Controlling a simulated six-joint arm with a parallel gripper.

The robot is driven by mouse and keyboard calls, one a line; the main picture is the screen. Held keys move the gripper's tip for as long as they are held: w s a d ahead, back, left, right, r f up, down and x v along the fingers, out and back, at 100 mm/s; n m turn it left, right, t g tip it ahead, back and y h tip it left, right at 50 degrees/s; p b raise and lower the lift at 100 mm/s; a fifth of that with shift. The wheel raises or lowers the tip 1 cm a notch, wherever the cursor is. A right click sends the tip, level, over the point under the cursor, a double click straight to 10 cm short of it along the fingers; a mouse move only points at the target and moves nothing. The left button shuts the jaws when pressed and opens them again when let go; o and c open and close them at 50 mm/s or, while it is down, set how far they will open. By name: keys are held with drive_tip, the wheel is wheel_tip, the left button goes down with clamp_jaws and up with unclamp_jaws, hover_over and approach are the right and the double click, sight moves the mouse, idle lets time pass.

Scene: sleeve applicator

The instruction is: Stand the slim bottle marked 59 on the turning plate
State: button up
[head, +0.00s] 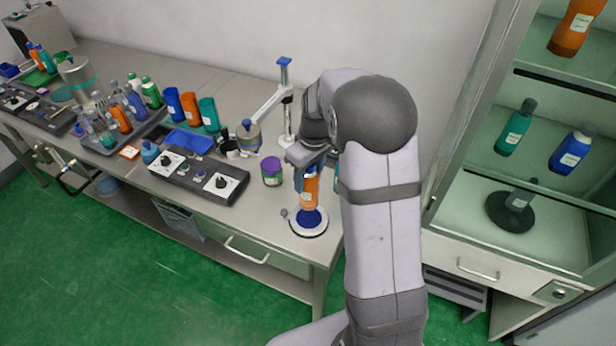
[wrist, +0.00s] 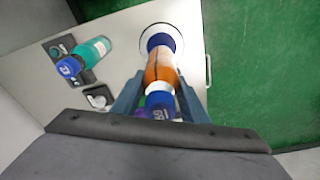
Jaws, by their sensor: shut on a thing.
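The slim orange bottle (head: 310,188) has a white label. Its blue cap (wrist: 160,107) shows the mark 59 in the wrist view, where the orange body (wrist: 160,68) also shows. My gripper (head: 308,166) is shut on this bottle near its top, with one finger on each side in the wrist view (wrist: 159,92). The bottle looks about upright over the turning plate (head: 309,231), a blue disc with a white rim at the bench's right end. The plate also shows in the wrist view (wrist: 177,36). I cannot tell whether the bottle's base touches the disc.
A teal bottle with a blue cap (wrist: 93,52) stands close by on a dark holder. A purple-lidded jar (head: 271,172) and a control box (head: 200,178) are left of the plate. A glass-shelved cabinet (head: 470,205) stands to the right.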

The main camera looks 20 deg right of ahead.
drive_tip(key=shift+f, duration=0.25)
drive_tip(key=shift+f+b, duration=2.3)
drive_tip(key=shift+f, duration=1.05)
drive_tip(key=o, duration=1.8)
drive_tip(key=shift+r, duration=0.15)
drive_tip(key=shift+r+p, duration=3.65)
drive_tip(key=shift+r, duration=0.75)
